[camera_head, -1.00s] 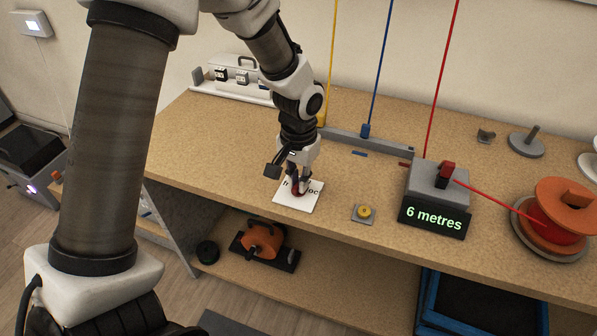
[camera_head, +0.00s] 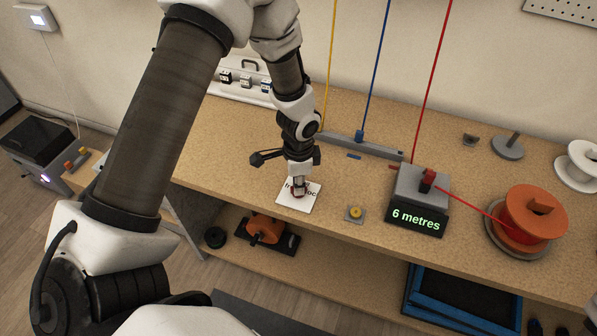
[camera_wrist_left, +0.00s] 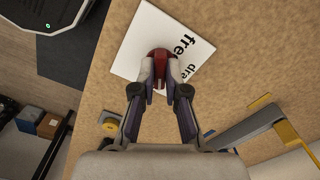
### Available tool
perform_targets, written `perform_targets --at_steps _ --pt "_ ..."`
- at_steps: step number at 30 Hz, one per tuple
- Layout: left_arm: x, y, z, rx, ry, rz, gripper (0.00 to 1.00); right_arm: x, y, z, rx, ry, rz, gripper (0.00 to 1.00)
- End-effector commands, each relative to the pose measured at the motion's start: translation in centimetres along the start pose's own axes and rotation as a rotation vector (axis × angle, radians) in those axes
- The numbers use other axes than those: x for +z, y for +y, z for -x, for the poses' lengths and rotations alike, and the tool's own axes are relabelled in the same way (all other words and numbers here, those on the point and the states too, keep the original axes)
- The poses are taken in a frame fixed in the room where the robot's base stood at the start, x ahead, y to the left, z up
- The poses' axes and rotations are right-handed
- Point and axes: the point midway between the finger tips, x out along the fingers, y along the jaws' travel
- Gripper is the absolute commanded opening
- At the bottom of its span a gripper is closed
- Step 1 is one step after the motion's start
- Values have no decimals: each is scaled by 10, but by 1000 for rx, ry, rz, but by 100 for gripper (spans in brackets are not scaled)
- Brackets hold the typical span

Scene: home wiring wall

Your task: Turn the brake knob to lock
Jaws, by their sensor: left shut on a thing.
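The brake knob is red and sits on a white square plate (camera_head: 302,206) near the front edge of the bench. In the head view it is mostly hidden by my left gripper (camera_head: 298,186). In the left wrist view the rounded red knob (camera_wrist_left: 160,54) shows between the fingertips of my left gripper (camera_wrist_left: 160,72), which is shut on it from above. The white plate (camera_wrist_left: 140,40) carries black lettering, partly covered; "fre" and "dra" can be read in the left wrist view. My right gripper is not in view.
A yellow button (camera_head: 355,212) on a grey base lies right of the plate. Further right are a grey box with a "6 metres" display (camera_head: 416,219) and an orange spool (camera_head: 535,213) with red wire. A lower shelf holds an orange device (camera_head: 266,230) and a blue tray (camera_head: 460,318).

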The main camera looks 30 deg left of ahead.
Motion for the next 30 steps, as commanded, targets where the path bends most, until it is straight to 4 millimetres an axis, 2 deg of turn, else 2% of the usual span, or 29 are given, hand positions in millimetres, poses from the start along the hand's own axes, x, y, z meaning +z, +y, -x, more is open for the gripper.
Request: perform_targets --at_steps 1,9,25,26,27,30 --pt "0 0 4 0 0 -26 0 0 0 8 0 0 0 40" --pt "0 0 1 -1 1 -132 0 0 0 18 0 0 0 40" --pt "-1 -1 0 -3 2 -156 0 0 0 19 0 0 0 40" --pt "-1 -1 0 -2 2 -156 23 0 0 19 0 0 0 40" --pt "-1 -1 0 -2 2 -156 37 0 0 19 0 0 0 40" --pt "-1 -1 0 -2 1 -156 38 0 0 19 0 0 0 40"
